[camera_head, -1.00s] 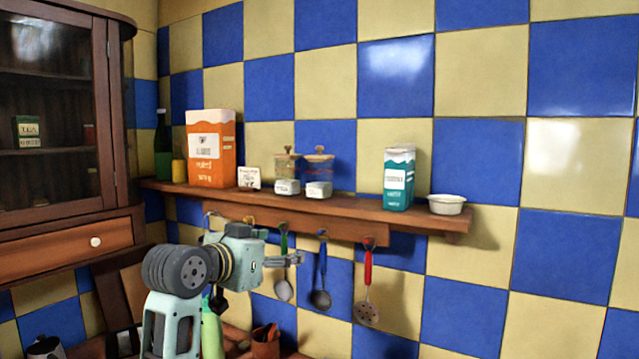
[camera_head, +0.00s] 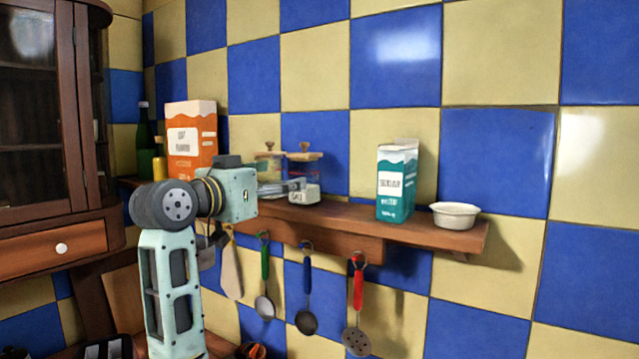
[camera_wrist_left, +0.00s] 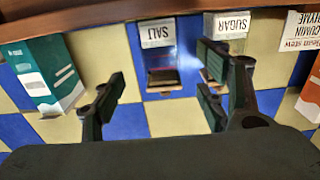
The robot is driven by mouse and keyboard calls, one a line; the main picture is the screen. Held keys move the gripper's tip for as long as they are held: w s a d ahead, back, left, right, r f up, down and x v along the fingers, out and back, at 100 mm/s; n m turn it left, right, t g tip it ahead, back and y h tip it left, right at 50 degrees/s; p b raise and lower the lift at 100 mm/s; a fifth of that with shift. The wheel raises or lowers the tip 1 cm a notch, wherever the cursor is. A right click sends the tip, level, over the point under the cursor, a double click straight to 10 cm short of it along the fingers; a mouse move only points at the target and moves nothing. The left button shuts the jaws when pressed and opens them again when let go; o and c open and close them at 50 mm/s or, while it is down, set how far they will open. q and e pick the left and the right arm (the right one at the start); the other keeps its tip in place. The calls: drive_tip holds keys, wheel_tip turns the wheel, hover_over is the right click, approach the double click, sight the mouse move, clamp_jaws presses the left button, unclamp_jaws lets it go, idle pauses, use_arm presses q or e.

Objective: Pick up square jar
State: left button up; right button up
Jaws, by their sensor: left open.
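Two glass jars with wooden lids stand on the wall shelf: the salt jar (camera_head: 304,170) and, to its left, the sugar jar (camera_head: 269,162). In the left wrist view the salt jar (camera_wrist_left: 160,55) lies between and beyond the fingers, and the sugar jar (camera_wrist_left: 228,45) is right of it, partly behind a finger.
The shelf (camera_head: 340,220) also holds an orange box (camera_head: 191,135), a teal carton (camera_head: 397,185), a white bowl (camera_head: 454,216) and bottles. Utensils such as the red skimmer (camera_head: 357,300) hang below. A dark cabinet (camera_head: 45,130) stands at left.

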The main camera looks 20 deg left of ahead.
sight(297, 177)
use_arm(q)
drive_tip(key=w+p, duration=0.2)
drive_tip(key=w, duration=0.1)
drive_tip(key=w+p, duration=0.1)
drive_tip(key=w, duration=0.1)
drive_tip(key=shift+d+r, duration=0.3)
drive_tip(key=shift+d, duration=0.05)
drive_tip(key=shift+w+d+f+p, duration=0.1)
drive_tip(key=shift+w+p, duration=0.3)
drive_tip(key=shift+w, duration=0.25)
drive_tip(key=shift+w+d+f+p, duration=0.1)
drive_tip(key=shift+w+p, duration=0.25)
drive_tip(key=shift+w, duration=0.25)
drive_tip(key=shift+w+f, duration=0.2)
drive_tip(key=shift+w, duration=0.25)
drive_tip(key=shift+s, duration=0.15)
drive_tip(key=shift+c, duration=1)
drive_tip(key=c, duration=0.8)
drive_tip(key=shift+r, duration=0.15)
drive_tip(key=c, duration=0.5)
use_arm(e)
drive_tip(key=shift+s+d+r, duration=0.1)
drive_tip(key=shift+s+r, duration=0.1)
drive_tip(key=shift+r, duration=0.55)
drive_tip(key=shift+s+a+r, duration=0.1)
drive_tip(key=shift+s+r, duration=0.15)
drive_tip(key=shift+r, duration=0.5)
drive_tip(key=shift+s+d+r, duration=0.1)
drive_tip(key=shift+s+r, duration=0.1)
drive_tip(key=shift+r, duration=0.55)
